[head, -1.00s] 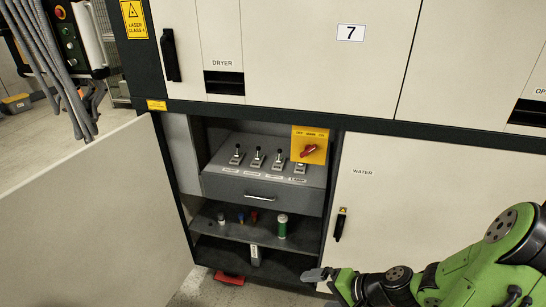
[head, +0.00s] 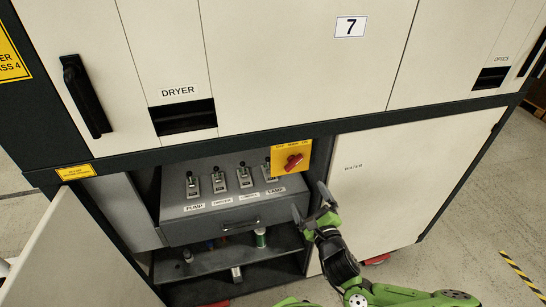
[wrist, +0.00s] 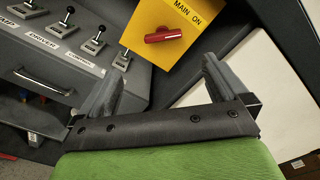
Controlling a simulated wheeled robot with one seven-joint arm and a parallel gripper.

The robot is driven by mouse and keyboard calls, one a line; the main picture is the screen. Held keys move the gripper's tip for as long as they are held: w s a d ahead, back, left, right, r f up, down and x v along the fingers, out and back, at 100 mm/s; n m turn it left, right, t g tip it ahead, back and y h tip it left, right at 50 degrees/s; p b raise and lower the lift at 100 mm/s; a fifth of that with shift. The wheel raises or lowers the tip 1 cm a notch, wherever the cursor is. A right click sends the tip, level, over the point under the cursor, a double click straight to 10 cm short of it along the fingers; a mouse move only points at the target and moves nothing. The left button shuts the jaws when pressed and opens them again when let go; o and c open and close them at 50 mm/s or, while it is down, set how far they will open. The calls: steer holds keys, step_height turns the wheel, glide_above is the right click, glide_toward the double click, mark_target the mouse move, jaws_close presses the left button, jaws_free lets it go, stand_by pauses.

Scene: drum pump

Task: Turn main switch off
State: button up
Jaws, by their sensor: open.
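The main switch is a red rotary handle (head: 292,162) on a yellow plate (head: 279,152) at the upper right of the open cabinet bay. In the wrist view the red handle (wrist: 163,35) lies roughly level across the yellow plate (wrist: 148,56), beside the words MAIN ON. My gripper (head: 309,203) is open and empty, below and to the right of the switch. In the wrist view my gripper's two fingers (wrist: 160,75) point toward the plate, spread apart. The red handle is beyond the fingertips and apart from them.
A grey panel (head: 228,208) left of the switch carries several toggle levers with labels such as PUMP and LAMP. An open door (head: 72,255) stands at left. The closed WATER door (head: 400,195) is at right. Shelves below hold small bottles.

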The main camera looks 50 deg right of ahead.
steer(key=w+d+f+b, duration=0.2)
steer(key=b, duration=1)
glide_toward(295, 166)
steer(key=x, duration=0.3)
steer(key=p+x, duration=0.1)
steer(key=x, duration=0.1)
steer(key=p+x, duration=0.1)
steer(key=x, duration=0.1)
steer(key=p+x, duration=0.2)
steer(key=shift+w+d+r, duration=0.15)
steer(key=shift+w+r, duration=0.15)
steer(key=shift+w+d+f, duration=0.1)
steer(key=shift+w+d, duration=0.05)
steer(key=shift+w, duration=0.1)
steer(key=shift+f, duration=0.1)
steer(key=c, duration=1)
